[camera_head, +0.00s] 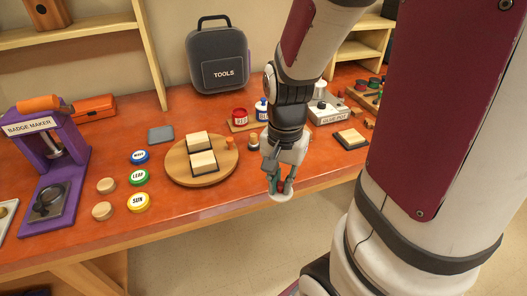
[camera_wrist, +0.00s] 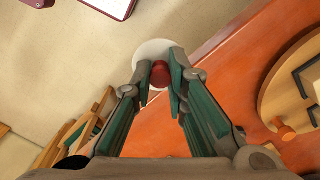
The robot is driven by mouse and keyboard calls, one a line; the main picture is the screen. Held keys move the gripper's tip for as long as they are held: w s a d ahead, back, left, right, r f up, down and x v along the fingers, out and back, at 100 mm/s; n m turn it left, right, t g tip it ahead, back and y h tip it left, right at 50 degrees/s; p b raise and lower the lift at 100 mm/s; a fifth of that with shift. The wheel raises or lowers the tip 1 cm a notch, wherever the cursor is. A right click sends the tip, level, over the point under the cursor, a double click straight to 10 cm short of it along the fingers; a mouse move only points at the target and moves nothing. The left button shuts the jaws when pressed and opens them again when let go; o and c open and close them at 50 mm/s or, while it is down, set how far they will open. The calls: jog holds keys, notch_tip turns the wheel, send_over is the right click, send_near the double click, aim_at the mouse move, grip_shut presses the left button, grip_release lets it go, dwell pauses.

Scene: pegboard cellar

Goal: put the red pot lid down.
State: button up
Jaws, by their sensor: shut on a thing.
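The red pot lid (camera_head: 281,197) is a pale disc. In the wrist view the lid (camera_wrist: 152,48) shows a red knob (camera_wrist: 160,75) between the fingertips. My gripper (camera_head: 280,184) is shut on this knob, and the fingers (camera_wrist: 160,78) hide part of the lid. The lid hangs at the table's front edge, partly over the floor in both views. An open-looking red pot (camera_head: 240,117) stands farther back on a small wooden board, left of my arm, beside a blue pot (camera_head: 262,108).
A round wooden board (camera_head: 180,176) with stamp blocks lies left of my gripper. A glue pot box (camera_head: 325,112) and a block (camera_head: 351,138) are to the right. Badges and a purple badge maker (camera_head: 47,175) stand at left. Bare orange tabletop (camera_head: 195,208) lies along the front edge.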

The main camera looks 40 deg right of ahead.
jog(key=w+d, duration=0.2)
jog(key=w, duration=0.1)
jog(key=w+d, duration=0.3)
jog(key=w+d+f, duration=0.1)
jog(key=w+d, duration=0.2)
jog(key=shift+w+f, duration=0.1)
jog(key=shift+w, duration=0.2)
jog(key=shift+f, duration=1.7)
jog(key=shift+f, duration=0.1)
jog(key=o, duration=0.8)
